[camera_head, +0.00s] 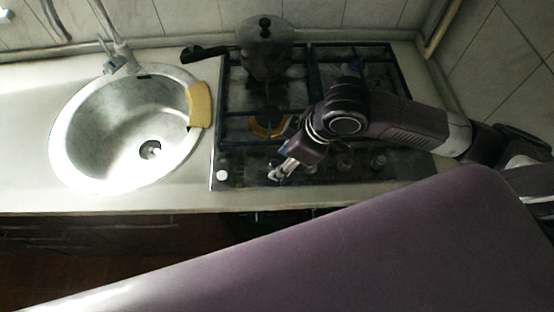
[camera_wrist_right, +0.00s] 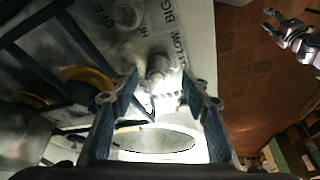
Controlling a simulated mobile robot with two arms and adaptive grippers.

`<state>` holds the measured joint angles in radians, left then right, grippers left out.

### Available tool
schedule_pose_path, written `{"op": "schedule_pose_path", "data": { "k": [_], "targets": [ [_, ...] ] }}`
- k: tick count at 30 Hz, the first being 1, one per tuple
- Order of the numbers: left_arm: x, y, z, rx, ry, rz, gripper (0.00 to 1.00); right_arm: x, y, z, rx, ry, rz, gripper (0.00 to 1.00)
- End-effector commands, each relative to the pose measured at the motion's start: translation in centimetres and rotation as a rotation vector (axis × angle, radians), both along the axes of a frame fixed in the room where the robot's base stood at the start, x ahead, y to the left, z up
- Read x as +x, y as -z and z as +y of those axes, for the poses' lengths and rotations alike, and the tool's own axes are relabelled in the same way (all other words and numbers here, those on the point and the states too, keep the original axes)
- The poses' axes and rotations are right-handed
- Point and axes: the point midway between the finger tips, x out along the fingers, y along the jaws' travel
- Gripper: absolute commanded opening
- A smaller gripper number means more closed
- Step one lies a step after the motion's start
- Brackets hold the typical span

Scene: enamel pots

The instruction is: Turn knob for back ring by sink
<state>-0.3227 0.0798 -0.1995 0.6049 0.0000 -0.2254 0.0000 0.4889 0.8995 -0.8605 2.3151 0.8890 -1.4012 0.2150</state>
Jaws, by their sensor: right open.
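My right gripper (camera_head: 282,172) is over the left part of this panel, close to the knobs. In the right wrist view my right gripper (camera_wrist_right: 160,95) is open and empty. Another knob (camera_wrist_right: 126,14) is farther off, beside printed OFF, HI and LOW marks. The back ring by the sink is hidden under a pot (camera_head: 265,50). My left gripper (camera_wrist_right: 292,38) shows small in the right wrist view.
The round sink (camera_head: 75,155) is left of the hob, with a yellow sponge-like piece (camera_head: 200,105) on its right rim. The pot's dark handle sticks out left. Black pan grates (camera_head: 312,75) cover the hob. The counter's front left stretch (camera_head: 110,200) is clear.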

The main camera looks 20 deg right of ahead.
Motion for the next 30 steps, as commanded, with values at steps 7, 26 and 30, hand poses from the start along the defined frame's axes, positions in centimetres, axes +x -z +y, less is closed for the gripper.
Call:
{"op": "schedule_pose_path", "data": {
  "k": [7, 26, 30],
  "targets": [
    [2.1, -0.2, 0.0, -0.001, 0.001, -0.030, 0.41, 0.6, 2.4, 0.8, 0.001, 0.000, 0.001, 0.43],
    [2.0, -0.2, -0.1, -0.002, 0.001, -0.029, 0.41, 0.7, 2.6, 0.9, -0.001, 0.000, -0.002, 0.06],
    [2.1, -0.3, -0.1, -0.002, 0.001, -0.030, 0.41, 0.7, 2.6, 0.9, -0.001, -0.002, -0.002, 0.01]
  ]
}}
